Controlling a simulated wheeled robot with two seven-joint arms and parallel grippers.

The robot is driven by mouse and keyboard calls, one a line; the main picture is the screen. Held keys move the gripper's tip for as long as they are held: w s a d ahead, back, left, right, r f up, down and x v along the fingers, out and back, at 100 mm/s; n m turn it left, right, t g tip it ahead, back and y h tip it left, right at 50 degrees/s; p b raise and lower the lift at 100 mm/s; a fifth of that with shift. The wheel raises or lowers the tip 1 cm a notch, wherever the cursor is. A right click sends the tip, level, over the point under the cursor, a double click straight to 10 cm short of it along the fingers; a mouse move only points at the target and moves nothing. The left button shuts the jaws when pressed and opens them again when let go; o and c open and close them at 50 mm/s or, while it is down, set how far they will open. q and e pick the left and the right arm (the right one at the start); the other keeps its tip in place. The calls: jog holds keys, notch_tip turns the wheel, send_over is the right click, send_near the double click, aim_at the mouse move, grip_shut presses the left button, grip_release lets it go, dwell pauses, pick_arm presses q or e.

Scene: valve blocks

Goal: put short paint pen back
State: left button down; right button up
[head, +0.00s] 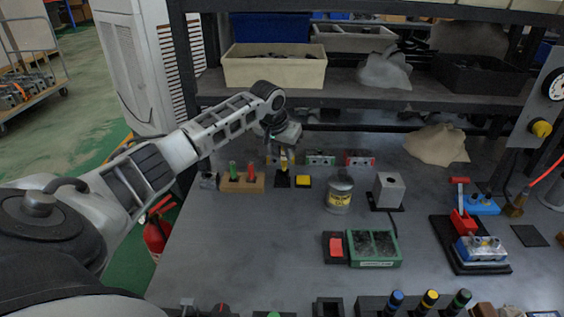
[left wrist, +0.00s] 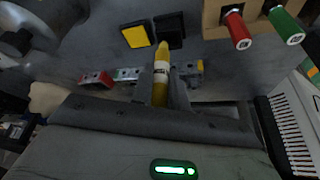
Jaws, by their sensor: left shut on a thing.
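A yellow paint pen (head: 284,158) with a pale band is between the fingers of my left gripper (head: 284,148). It also shows in the left wrist view (left wrist: 161,68), where my left gripper (left wrist: 163,98) is shut on it. The pen is about upright, its lower end over a black square piece (head: 282,180); I cannot tell whether they touch. A wooden block (head: 256,186) to the left holds a green pen (head: 233,170) and a red pen (head: 251,170) upright. My right gripper is not in view.
A yellow square (head: 303,181) lies right of the black piece. A tin (head: 339,193), a grey cube (head: 388,190) and a green tray (head: 398,249) stand further right. Small valve blocks (head: 320,159) lie behind. The front left of the table is clear.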

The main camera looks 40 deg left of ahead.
aim_at(282, 163)
pick_arm(q)
jog(key=shift+w+a+f, duration=0.2)
jog(key=shift+a+f, duration=0.1)
jog(key=shift+f, duration=0.2)
jog(key=shift+a+f, duration=0.2)
jog(key=shift+f, duration=1.55)
jog(key=shift+f, duration=0.2)
jog(key=c, duration=1.4)
grip_release()
jog(key=shift+o, duration=0.2)
jog(key=shift+s+r, duration=0.1)
jog(key=shift+r, duration=0.45)
jog(key=v, duration=1.1)
jog(key=shift+s, duration=0.2)
